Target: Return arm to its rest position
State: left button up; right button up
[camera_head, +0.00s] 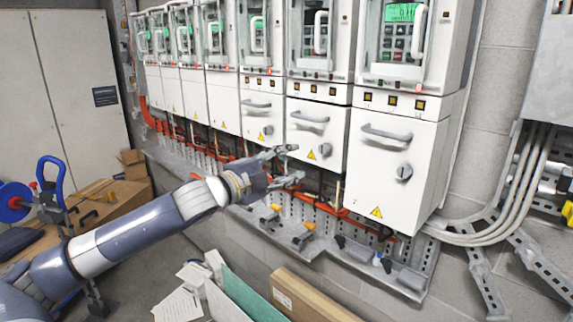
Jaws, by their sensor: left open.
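My left arm comes in from the lower left and reaches out towards the row of white drive cabinets. My left gripper (291,166) is open and empty, with its fingers pointing right. It is in front of the lower part of the cabinets, just below a cabinet door with a grey handle (309,117). I cannot tell whether the fingertips touch anything. My right gripper is not in view.
A nearer cabinet (385,165) stands to the right. A perforated metal rail (300,210) with orange cables runs below the cabinets. Cardboard boxes (300,295) and papers (180,303) lie on the floor.

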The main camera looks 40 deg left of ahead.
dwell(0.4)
